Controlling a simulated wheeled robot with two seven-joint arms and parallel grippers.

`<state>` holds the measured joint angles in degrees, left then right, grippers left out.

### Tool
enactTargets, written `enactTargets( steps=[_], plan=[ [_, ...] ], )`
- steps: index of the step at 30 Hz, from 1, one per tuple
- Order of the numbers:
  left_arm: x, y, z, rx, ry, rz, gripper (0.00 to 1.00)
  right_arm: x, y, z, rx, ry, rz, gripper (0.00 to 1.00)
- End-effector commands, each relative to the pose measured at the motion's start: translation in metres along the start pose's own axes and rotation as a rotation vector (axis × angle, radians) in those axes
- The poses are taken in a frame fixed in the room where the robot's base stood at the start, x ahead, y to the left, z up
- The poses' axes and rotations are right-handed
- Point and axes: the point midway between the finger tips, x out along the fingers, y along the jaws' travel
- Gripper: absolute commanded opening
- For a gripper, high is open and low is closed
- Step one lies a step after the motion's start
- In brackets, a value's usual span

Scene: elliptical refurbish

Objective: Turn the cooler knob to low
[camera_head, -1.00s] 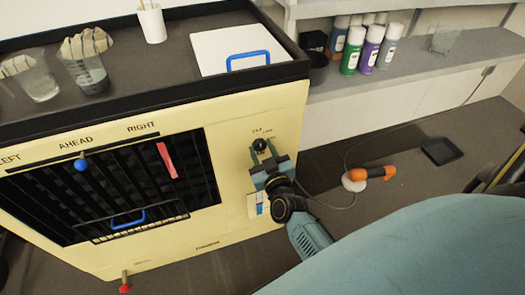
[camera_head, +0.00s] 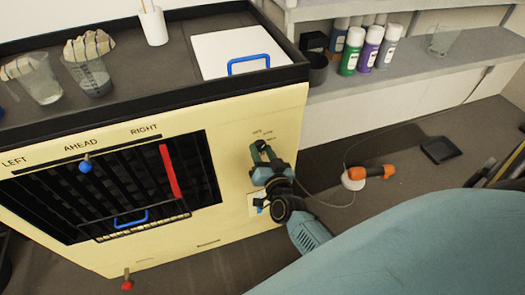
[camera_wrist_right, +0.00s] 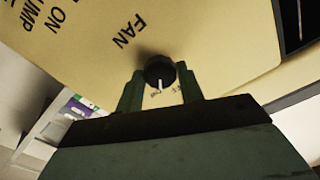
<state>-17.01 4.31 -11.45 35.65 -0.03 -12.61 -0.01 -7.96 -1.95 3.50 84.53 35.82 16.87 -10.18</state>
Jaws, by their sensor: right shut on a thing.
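The cooler (camera_head: 235,120) is a cream box with a dark louvred grille on its front. Its small black knob (camera_wrist_right: 159,70) sits on the front panel and carries a white pointer mark, which points down in the right wrist view. In the head view the fingers mostly hide the knob. My left gripper is not in view.
A blue knob (camera_head: 85,166) and a blue handle (camera_head: 130,218) are on the grille. Spray cans (camera_head: 369,50) stand on the shelf. An orange-handled tool (camera_head: 370,173) lies on the dark surface at right.

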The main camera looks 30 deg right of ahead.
Motion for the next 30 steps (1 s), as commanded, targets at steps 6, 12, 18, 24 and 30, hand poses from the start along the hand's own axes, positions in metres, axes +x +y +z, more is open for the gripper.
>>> enactTargets(
  steps=[6, 12, 18, 24, 30],
  plan=[
    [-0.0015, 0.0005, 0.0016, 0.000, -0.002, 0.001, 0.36, -0.0004, 0.0004, 0.0006, 0.092, -0.002, 0.001, 0.15],
    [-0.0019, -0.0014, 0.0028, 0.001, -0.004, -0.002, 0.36, -0.0005, 0.0002, 0.0009, 0.131, -0.002, 0.001, 0.15],
    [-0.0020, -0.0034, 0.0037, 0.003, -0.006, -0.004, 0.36, -0.0005, 0.0002, 0.0011, 0.138, -0.003, 0.001, 0.15],
    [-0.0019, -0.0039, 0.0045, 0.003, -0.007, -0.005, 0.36, -0.0006, 0.0002, 0.0011, 0.137, -0.003, 0.001, 0.15],
    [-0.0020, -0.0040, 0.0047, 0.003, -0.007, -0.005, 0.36, -0.0004, 0.0000, 0.0009, 0.137, -0.002, 0.001, 0.59]
  ],
)
